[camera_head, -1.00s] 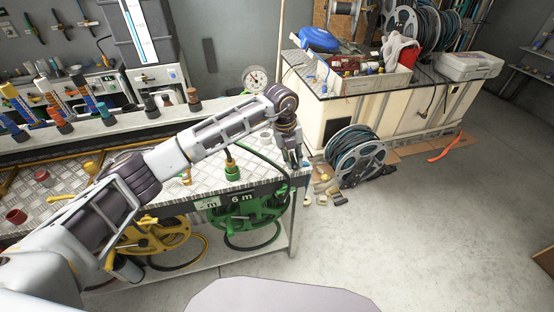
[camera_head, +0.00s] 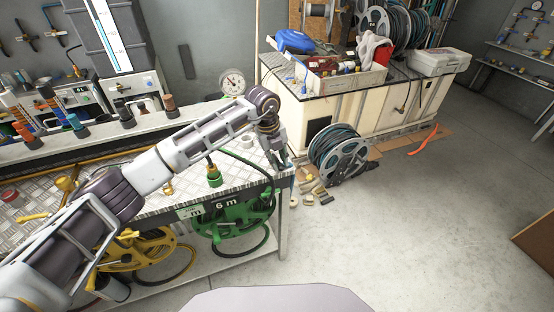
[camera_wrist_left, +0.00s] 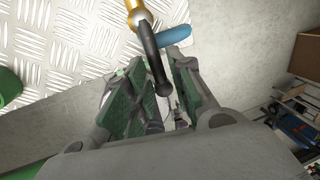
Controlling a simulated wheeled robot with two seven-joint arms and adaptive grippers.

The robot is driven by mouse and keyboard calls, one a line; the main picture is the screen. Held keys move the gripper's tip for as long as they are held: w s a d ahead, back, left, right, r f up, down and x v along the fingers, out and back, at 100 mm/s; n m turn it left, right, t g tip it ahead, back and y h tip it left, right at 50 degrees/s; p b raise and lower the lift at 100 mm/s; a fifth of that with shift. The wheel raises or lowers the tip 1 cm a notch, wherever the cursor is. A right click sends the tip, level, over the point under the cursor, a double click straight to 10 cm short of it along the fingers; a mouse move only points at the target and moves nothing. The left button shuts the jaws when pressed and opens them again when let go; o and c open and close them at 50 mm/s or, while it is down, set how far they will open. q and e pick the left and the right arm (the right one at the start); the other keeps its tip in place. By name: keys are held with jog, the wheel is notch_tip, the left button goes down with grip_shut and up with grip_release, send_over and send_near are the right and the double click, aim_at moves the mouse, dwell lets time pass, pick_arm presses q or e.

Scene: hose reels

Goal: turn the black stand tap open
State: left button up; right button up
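The black stand tap shows in the left wrist view as a black lever (camera_wrist_left: 152,50) on a brass fitting (camera_wrist_left: 136,12). Its far end reaches into the space between the fingers of my left gripper (camera_wrist_left: 158,92). The fingers have green pads and stand apart, with a gap between them; I cannot tell whether either touches the lever. In the head view my left gripper (camera_head: 279,155) points down at the right end of the metal bench (camera_head: 150,200), and the tap is hidden there. My right gripper is not in view.
A blue handle-like piece (camera_wrist_left: 173,35) lies close beside the lever. A green hose fitting (camera_head: 214,177) stands on the bench, left of the gripper. A green reel (camera_head: 232,222) and a yellow reel (camera_head: 140,250) are below. A hose reel (camera_head: 338,153) stands on the floor; floor at right is clear.

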pick_arm(q)
jog(key=shift+o, duration=0.6)
jog(key=shift+a+r, duration=0.15)
jog(key=shift+r, duration=0.55)
notch_tip(320, 180, up, 10)
jog(key=a, duration=0.1)
jog(key=shift+s+a+r, duration=0.15)
jog(key=shift+s+a, duration=0.25)
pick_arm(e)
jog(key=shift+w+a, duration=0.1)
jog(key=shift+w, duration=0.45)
